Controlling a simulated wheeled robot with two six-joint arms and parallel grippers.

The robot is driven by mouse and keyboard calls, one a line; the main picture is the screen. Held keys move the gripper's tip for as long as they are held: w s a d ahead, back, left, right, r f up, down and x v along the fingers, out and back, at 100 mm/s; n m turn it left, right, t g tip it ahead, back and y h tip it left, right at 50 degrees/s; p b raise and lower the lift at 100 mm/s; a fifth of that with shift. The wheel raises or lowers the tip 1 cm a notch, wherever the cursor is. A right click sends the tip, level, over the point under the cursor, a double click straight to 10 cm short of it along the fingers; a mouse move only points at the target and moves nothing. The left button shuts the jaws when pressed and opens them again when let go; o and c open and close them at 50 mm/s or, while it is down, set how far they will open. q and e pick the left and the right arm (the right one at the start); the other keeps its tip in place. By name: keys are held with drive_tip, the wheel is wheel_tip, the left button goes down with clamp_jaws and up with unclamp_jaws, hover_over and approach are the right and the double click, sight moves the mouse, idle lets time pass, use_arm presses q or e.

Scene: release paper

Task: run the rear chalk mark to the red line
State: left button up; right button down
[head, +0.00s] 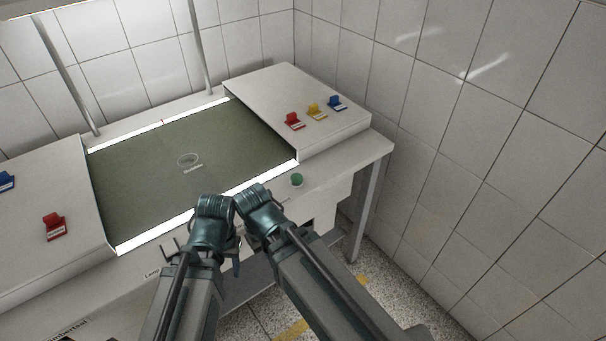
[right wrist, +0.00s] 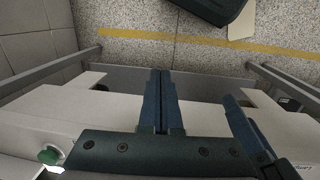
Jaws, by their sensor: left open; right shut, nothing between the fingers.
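A dark green sheet or belt (head: 150,190) lies on the white table, with bright white strips along its rear and front edges. A small red line (head: 162,122) shows at the rear strip. A pale ring mark with small lettering (head: 189,160) lies mid-sheet. I cannot make out a separate rear chalk mark. My left gripper (head: 205,250) is open at the table's front edge, partly hidden by its own arm. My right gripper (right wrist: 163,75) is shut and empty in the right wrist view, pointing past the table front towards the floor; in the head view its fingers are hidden.
A green button (head: 296,180) sits on the table's front right; it also shows in the right wrist view (right wrist: 48,155). Red (head: 293,121), yellow (head: 315,111) and blue (head: 336,103) labelled pieces stand on the right panel. Another red piece (head: 54,227) stands on the left panel.

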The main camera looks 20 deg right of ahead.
wheel_tip(320, 180, up, 15)
drive_tip(key=m+t+h+p, duration=0.5)
drive_tip(key=m+h+p, duration=0.1)
drive_tip(key=h+p, duration=0.15)
hover_over(294, 179)
drive_tip(key=shift+s+d+f+y+p, duration=0.1)
drive_tip(key=shift+y+p, duration=0.25)
drive_tip(key=shift+y, duration=0.1)
drive_tip(key=shift+f, duration=0.2)
wheel_tip(294, 179, down, 8)
drive_tip(key=b, duration=0.9)
drive_tip(key=shift+f, duration=0.25)
drive_tip(key=shift+f+b, duration=0.35)
drive_tip(key=shift+f, duration=0.05)
